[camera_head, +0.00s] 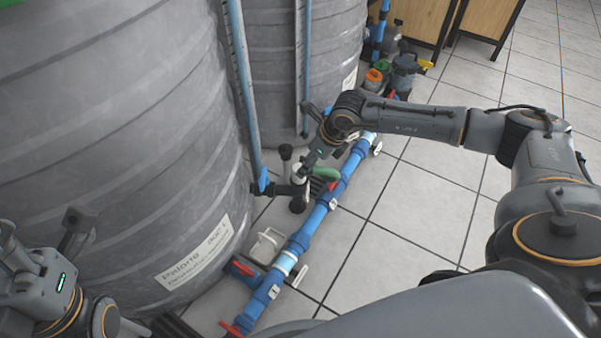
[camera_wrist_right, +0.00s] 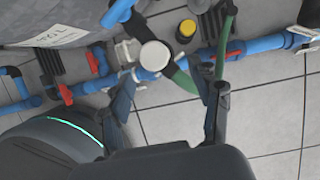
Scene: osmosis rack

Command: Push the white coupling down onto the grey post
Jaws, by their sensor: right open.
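The white coupling (camera_head: 299,171) stands upright low beside the grey tank in the head view. In the right wrist view its round white top (camera_wrist_right: 155,55) shows from above, ahead of and between my fingers. Below it in the head view is a dark grey fitting (camera_head: 298,200). I cannot clearly make out the grey post, nor how far the coupling sits on it. My right gripper (camera_head: 312,138) is open near the coupling, its fingers (camera_wrist_right: 165,75) apart with nothing between the tips. My left gripper (camera_head: 42,232) is at the lower left, fingers apart and empty, far from the coupling.
Large grey tanks (camera_head: 110,110) stand at the left and back. A blue pipe (camera_head: 320,215) with red valve handles runs along the tiled floor beside the coupling. A green hose (camera_wrist_right: 226,40) lies right of it in the wrist view.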

